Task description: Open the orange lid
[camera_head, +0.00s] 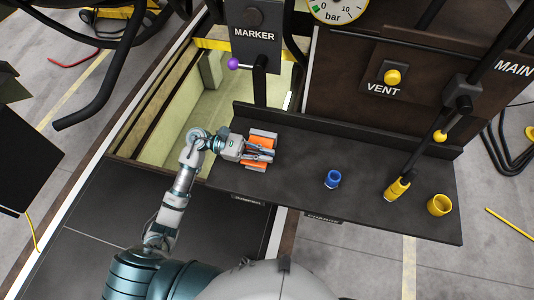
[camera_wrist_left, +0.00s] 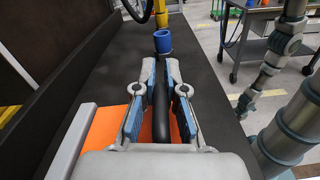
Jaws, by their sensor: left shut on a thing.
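The orange lid (camera_head: 262,141) lies on the dark shelf, at its left end in the head view, with grey strips at its edges. My left gripper (camera_head: 268,154) is over the lid and covers its middle. In the left wrist view the orange surface (camera_wrist_left: 105,128) shows beneath the gripper, beside a grey strip. There the two blue-padded fingers of my left gripper (camera_wrist_left: 161,78) stand on either side of a black bar-like handle (camera_wrist_left: 161,108) and are shut on it. The lid looks flat on the shelf; its hinge cannot be made out. My right gripper is not in view.
The dark shelf (camera_head: 290,190) also carries a blue cylinder (camera_head: 333,179), a yellow-ended lever (camera_head: 397,189) and a yellow cup (camera_head: 439,205). A MARKER panel with a purple-knobbed lever (camera_head: 234,63) rises behind. An open pit (camera_head: 225,100) lies behind and left. The shelf between lid and blue cylinder is clear.

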